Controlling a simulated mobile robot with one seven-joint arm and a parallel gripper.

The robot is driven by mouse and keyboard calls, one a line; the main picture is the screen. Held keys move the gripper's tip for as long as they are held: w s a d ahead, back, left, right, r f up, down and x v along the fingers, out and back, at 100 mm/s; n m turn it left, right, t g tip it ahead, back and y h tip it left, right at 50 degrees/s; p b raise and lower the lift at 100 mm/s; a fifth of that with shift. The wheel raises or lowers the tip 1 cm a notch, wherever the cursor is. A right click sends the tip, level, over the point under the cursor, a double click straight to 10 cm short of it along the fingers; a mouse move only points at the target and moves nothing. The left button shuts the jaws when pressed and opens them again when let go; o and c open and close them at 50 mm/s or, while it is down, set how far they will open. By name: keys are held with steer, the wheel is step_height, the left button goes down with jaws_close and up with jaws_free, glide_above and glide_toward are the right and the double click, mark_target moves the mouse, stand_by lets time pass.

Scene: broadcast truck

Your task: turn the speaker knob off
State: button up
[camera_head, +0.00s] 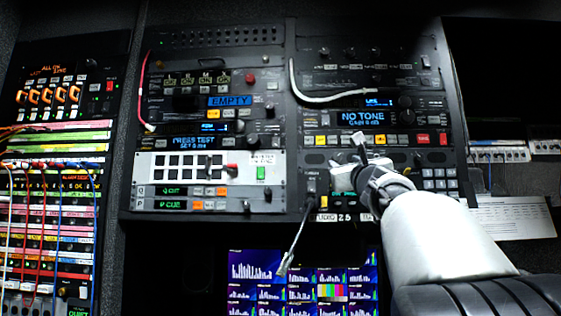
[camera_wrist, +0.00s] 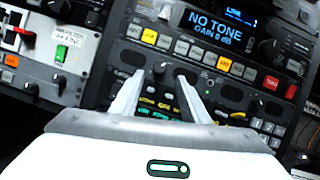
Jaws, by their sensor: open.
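My gripper (camera_wrist: 158,80) is open, its two light fingers pointing at the right-hand rack panel below the "NO TONE" display (camera_wrist: 214,29). A small dark knob (camera_wrist: 159,67) shows between the fingertips in the wrist view, with dark oval speaker-like grilles on either side. It looks like the speaker knob, but I cannot read its label. The fingers appear apart from it, and its pointer setting is too small to tell. In the head view my gripper (camera_head: 348,150) and arm cover this part of the panel.
A row of lit buttons (camera_wrist: 165,42) runs just above the fingers. Small coloured buttons lie below them. A thin gooseneck (camera_head: 298,240) hangs left of my gripper, above the monitors (camera_head: 252,268). A white cable (camera_head: 325,97) loops above. Patch cables fill the far-left rack.

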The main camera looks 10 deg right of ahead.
mark_target(338, 158)
steer(key=p+x, duration=0.3)
steer(key=x, duration=0.4)
jaws_close()
